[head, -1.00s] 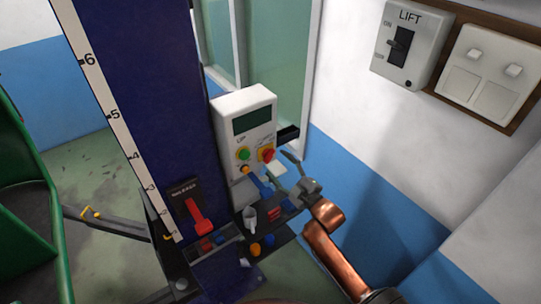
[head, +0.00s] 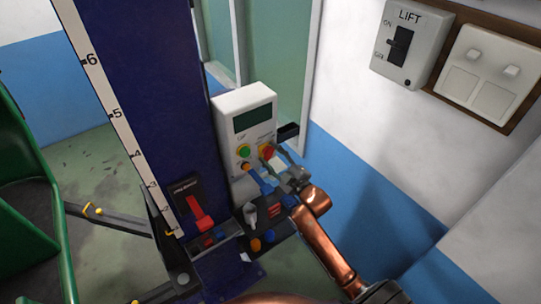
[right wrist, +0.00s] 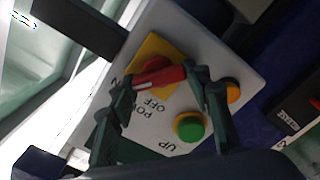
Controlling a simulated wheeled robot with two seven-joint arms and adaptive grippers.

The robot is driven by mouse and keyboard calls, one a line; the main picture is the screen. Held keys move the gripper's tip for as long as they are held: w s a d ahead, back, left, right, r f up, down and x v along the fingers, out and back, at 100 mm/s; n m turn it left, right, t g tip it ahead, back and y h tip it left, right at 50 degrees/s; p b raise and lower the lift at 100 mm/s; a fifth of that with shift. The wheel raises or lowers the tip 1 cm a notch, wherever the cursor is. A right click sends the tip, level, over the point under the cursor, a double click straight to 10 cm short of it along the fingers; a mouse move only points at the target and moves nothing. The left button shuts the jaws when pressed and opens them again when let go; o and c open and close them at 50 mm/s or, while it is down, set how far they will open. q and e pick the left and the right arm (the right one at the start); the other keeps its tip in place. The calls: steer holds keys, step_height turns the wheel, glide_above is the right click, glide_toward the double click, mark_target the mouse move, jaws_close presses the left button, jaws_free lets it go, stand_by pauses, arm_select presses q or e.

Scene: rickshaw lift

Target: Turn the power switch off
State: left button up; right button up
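The power switch (head: 267,151) is a red rotary knob on a yellow plate, on the white control box (head: 246,106). In the right wrist view the red knob (right wrist: 160,78) lies between my fingertips, its long handle pointing from one finger toward the other. "POWER", "OFF" and part of "ON" are printed beside it. My right gripper (head: 279,160) is at the box's right edge. In the right wrist view its two fingers (right wrist: 163,87) are spread around the knob; I cannot tell whether they touch it. My left gripper is not in view.
A green button (head: 244,151) and an orange knob (head: 246,167) sit left of the switch. Below is a dark tool tray (head: 283,229). A red lever (head: 201,215) is on the blue column (head: 160,90). A grey LIFT switch box (head: 412,42) hangs on the right wall.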

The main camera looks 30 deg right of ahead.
steer(key=c, duration=0.6)
steer(key=shift+n, duration=0.4)
steer(key=n, duration=0.5)
steer(key=shift+f+n, duration=0.2)
steer(key=shift+n, duration=0.1)
steer(key=n, duration=0.4)
steer(key=shift+f, duration=0.1)
steer(key=shift+f+n, duration=0.1)
steer(key=shift+n, duration=2.7)
